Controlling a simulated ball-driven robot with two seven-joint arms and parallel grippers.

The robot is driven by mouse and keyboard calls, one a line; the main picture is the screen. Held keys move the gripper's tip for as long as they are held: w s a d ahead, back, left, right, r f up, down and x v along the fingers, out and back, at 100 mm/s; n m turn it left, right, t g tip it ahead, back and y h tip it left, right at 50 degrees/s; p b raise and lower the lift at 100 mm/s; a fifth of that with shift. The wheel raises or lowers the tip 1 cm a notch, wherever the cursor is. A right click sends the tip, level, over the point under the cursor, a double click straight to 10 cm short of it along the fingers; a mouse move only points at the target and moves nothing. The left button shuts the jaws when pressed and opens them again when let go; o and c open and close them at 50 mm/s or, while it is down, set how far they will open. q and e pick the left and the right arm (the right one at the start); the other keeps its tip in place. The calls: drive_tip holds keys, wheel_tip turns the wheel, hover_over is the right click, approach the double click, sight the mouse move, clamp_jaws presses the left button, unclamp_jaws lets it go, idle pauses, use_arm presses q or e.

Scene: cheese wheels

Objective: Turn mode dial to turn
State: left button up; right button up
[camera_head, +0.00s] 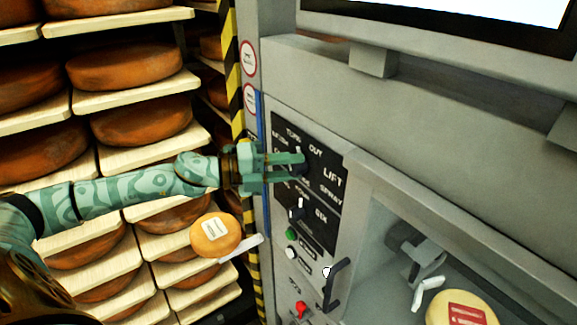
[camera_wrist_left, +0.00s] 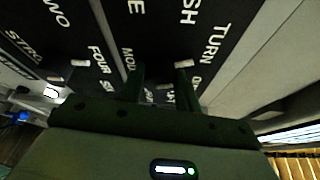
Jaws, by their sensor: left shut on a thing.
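The dark control panel (camera_head: 318,232) carries white words, among them TURN, OUT, LIFT and SPRAY. My left gripper (camera_head: 301,164) reaches in from the left and is shut on the mode dial (camera_head: 299,151) in the panel's upper part. In the left wrist view, my left gripper's fingers (camera_wrist_left: 162,78) stand at the panel, with a white pointer mark (camera_wrist_left: 185,64) at the right finger, near the word TURN. The fingers hide most of the dial, so I cannot tell exactly which word it points to. My right gripper is in neither view.
A second dial (camera_head: 296,209) sits lower on the panel, above a green button (camera_head: 291,234), a white button (camera_head: 292,253) and a red knob (camera_head: 301,309). A black handle (camera_head: 335,285) juts out beside them. Cheese shelves (camera_head: 140,97) fill the left. A labelled cheese (camera_head: 462,310) lies in the bay.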

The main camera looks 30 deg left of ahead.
use_arm(q)
drive_tip(key=shift+f, duration=0.1)
drive_tip(key=o, duration=1)
drive_tip(key=shift+c, duration=0.2)
